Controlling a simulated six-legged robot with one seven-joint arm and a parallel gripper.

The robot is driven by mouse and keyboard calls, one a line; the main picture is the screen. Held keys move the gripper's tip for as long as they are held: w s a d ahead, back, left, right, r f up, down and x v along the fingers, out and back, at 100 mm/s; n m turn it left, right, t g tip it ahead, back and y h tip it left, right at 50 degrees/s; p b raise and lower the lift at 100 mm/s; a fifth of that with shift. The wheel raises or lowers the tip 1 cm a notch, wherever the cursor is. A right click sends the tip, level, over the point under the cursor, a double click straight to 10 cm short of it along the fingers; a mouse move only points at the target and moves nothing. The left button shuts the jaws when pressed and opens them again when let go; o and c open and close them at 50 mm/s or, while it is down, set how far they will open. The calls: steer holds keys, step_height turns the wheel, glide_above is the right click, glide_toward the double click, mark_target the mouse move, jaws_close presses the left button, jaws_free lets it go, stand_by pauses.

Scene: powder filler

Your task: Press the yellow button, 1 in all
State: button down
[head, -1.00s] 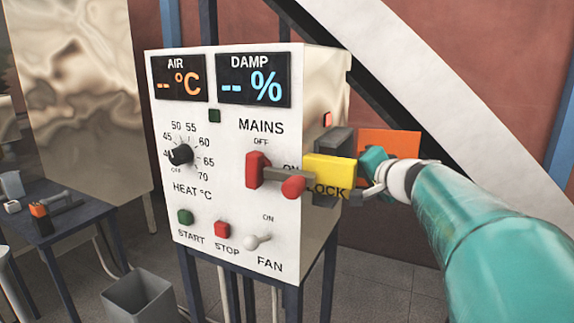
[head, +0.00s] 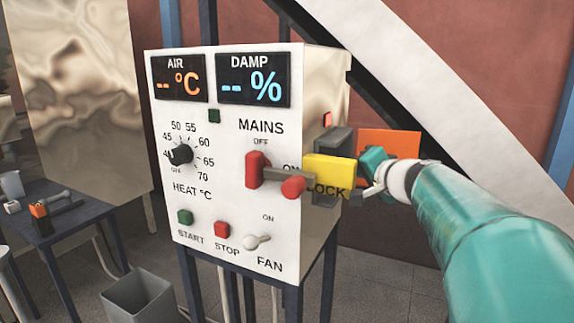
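A white control box (head: 285,140) fills the middle of the head view. A yellow block marked LOCK (head: 328,170) is at its right front edge, next to the red-ended mains lever (head: 293,187). The lever sticks out toward me. I see no separate round yellow button. My gripper (head: 362,185), at the end of my teal arm, is just right of the yellow block, overlapping or very near it in the picture. I cannot tell whether they touch. Its fingers are small and partly hidden, so its opening is unclear.
The panel also has a black heat knob (head: 180,155), green start button (head: 185,217), red stop button (head: 222,229) and fan switch (head: 257,241). An orange plate (head: 400,140) is behind my gripper. A dark table (head: 75,222) and grey bin (head: 140,297) stand at left.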

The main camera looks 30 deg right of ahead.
steer(key=shift+w+a, duration=0.1)
stand_by(0.4)
steer(key=shift+w+a, duration=0.2)
steer(key=shift+w+a, duration=0.65)
stand_by(1.4)
steer(key=shift+f, duration=0.15)
steer(key=shift+s+d+f, duration=0.1)
steer(key=shift+s+f, duration=0.05)
steer(key=shift+f, duration=0.1)
stand_by(0.4)
steer(key=shift+s+d+r, duration=0.15)
steer(key=shift+s+d, duration=0.75)
steer(key=shift+s, duration=0.2)
steer(key=shift+s+d+r, duration=0.1)
steer(key=shift+s+d, duration=0.75)
steer(key=shift+s, duration=0.25)
